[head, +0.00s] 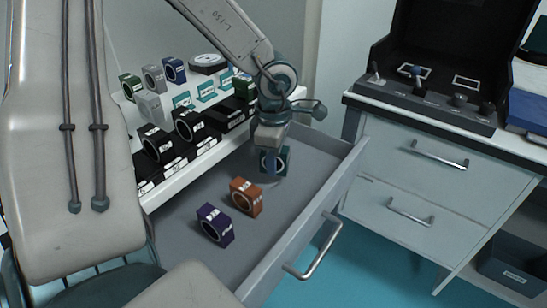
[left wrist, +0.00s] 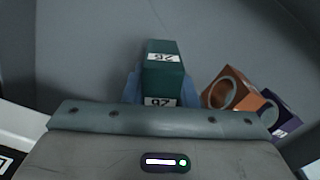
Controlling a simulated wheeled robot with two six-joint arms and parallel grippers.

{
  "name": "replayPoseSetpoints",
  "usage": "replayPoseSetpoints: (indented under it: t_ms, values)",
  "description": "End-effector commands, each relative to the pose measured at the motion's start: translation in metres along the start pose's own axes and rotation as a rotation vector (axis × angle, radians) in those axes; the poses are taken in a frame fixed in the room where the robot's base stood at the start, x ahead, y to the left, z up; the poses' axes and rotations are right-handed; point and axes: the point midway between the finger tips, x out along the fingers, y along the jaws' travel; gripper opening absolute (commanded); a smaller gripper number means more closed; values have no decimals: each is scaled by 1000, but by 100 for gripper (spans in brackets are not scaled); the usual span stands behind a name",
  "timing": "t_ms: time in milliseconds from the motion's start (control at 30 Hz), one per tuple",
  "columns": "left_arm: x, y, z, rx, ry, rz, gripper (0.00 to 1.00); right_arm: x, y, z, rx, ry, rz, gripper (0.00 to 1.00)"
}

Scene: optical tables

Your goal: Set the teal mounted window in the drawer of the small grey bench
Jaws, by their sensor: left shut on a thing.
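The teal mounted window (head: 283,162) is a dark teal block with a round ring, held low inside the open drawer (head: 215,262) of the grey bench. My left gripper (head: 272,150) is shut on it from above. In the left wrist view the window (left wrist: 163,72) sits between the fingers, with white "26" labels showing. I cannot tell whether its underside touches the drawer floor. My right gripper is not in view.
An orange mount (head: 246,197) and a purple mount (head: 215,225) stand in the drawer, left of the teal window. The bench top behind holds several mounts and black boxes (head: 188,125). Drawer floor around the window is clear. A second cabinet (head: 420,165) stands at right.

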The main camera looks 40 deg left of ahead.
Motion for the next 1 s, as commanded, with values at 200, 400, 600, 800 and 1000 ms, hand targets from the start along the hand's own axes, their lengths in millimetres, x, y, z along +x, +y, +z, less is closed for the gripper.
replayPoseSetpoints:
  t_ms: [200, 400, 600, 800, 1000]
  values:
    - [26, 0, 0, 0, 0, 0, 0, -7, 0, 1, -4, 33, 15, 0]
    - [24, 0, 0, 0, 0, 0, 0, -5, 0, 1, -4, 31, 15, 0]
    - [28, 0, 0, 0, 0, 0, 35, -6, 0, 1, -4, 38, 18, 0]
    - [28, 0, 0, 0, 0, 0, 47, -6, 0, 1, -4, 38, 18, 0]
    - [25, 0, 0, 0, 0, 0, 47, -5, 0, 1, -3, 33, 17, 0]
